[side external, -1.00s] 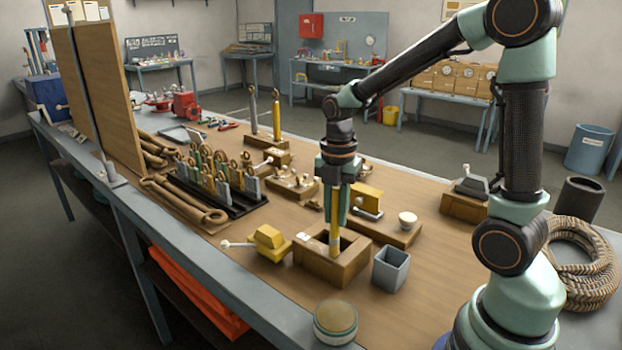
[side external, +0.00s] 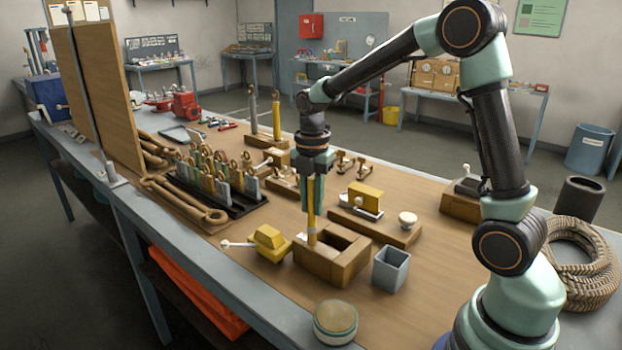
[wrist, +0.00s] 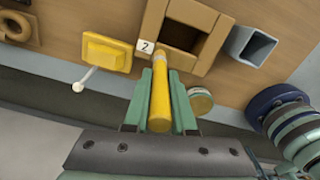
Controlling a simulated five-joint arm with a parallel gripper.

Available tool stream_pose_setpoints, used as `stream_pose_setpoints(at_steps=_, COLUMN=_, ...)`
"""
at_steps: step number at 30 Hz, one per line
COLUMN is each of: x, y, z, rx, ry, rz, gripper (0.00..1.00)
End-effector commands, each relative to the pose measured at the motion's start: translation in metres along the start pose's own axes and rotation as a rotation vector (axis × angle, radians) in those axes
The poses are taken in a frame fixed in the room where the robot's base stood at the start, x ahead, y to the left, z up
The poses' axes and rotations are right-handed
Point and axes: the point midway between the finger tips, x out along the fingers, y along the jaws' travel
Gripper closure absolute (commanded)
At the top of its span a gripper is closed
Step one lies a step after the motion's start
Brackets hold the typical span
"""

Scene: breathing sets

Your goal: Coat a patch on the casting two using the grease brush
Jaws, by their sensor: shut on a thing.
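The casting two is a brown block (side external: 350,265) with a square opening, on the bench. A white tag marked 2 (wrist: 146,47) shows at its left side in the wrist view, where the block (wrist: 208,62) is at the top. My gripper (side external: 312,205) is shut on the yellow-handled grease brush (side external: 312,222) and holds it nearly upright, pointing down. The brush's lower end is at the block's left rim, beside the opening. In the wrist view the brush (wrist: 160,100) lies between the green fingers. Its bristles, and whether they touch the block, I cannot make out.
A yellow box with a white lever (side external: 268,243) stands close left of the block. A grey square cup (side external: 391,268) stands close right. A round tan-topped tin (side external: 335,322) is in front. A wooden base with a yellow-topped part (side external: 375,228) is behind.

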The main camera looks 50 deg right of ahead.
Motion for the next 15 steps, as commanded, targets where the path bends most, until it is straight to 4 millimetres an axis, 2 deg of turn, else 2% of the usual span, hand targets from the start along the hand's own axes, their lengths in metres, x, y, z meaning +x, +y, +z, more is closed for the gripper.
stream_pose_setpoints(at_steps=6, x=0.001, y=0.020, z=0.005, rx=0.000, ry=0.001, rz=-0.002, gripper=1.00)
stream_pose_setpoints(at_steps=8, x=-0.005, y=0.021, z=0.005, rx=0.001, ry=-0.001, rz=0.002, gripper=1.00)
stream_pose_setpoints(at_steps=10, x=-0.021, y=0.021, z=0.005, rx=0.000, ry=-0.003, rz=0.007, gripper=1.00)
stream_pose_setpoints(at_steps=15, x=-0.034, y=0.020, z=0.005, rx=0.000, ry=-0.001, rz=0.002, gripper=1.00)
